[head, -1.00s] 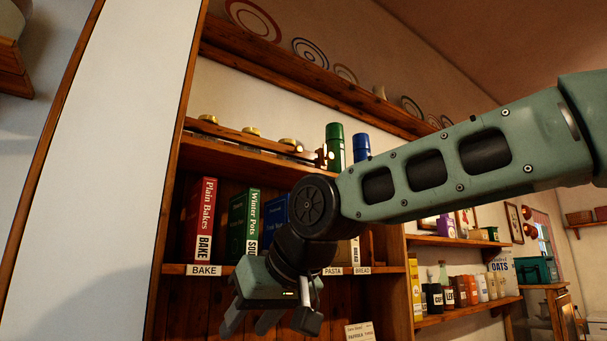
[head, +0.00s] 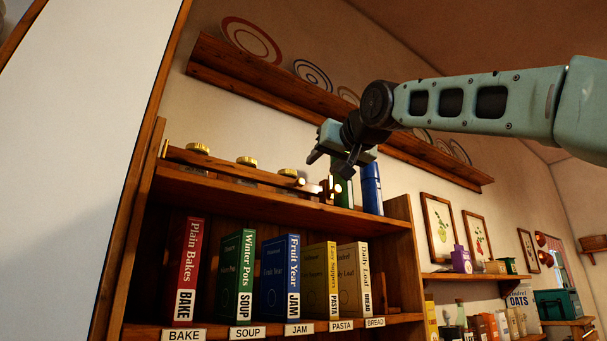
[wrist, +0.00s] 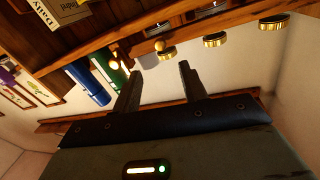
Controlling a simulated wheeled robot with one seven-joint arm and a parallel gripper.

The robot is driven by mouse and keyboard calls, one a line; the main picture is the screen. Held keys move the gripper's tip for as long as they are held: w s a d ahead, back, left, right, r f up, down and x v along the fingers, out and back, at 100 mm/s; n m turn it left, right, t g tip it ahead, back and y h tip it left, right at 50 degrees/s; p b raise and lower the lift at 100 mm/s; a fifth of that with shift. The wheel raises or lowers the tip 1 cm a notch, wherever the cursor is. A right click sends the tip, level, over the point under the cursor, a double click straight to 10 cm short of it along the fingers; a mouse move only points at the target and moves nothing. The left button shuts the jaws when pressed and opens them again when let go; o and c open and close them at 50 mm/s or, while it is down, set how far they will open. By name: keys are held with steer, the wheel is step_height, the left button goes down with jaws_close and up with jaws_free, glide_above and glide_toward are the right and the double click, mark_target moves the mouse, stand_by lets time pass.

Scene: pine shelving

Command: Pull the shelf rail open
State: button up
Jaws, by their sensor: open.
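The shelf rail (head: 235,168) is a thin wooden bar along the front of the upper shelf, before several gold-lidded jars (head: 247,161). At its right end is a small fitting with pale round knobs (head: 325,187). In the wrist view the rail (wrist: 205,13) runs along the top, with a round wooden knob (wrist: 158,45) just beyond the fingertips. My gripper (head: 331,164) is open and empty, close above the rail's right end. Its two fingers also show in the wrist view (wrist: 161,68), apart from each other, with the knob appearing between their lines. I cannot tell whether they touch anything.
A green canister (head: 343,190) and a blue canister (head: 371,188) stand just right of the fitting, close to my gripper. A plate rack (head: 300,98) runs along the wall above.

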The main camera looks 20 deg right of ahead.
mark_target(301, 181)
steer(key=w+p, duration=0.1)
steer(key=w, duration=0.2)
steer(key=w+a+p, duration=0.1)
steer(key=w+p, duration=0.1)
steer(key=w, duration=0.2)
steer(key=w+p, duration=0.2)
steer(key=w, duration=0.1)
steer(key=shift+w+a+r, duration=0.1)
steer(key=shift+w+a, duration=0.2)
steer(key=shift+w, duration=0.4)
jaws_close()
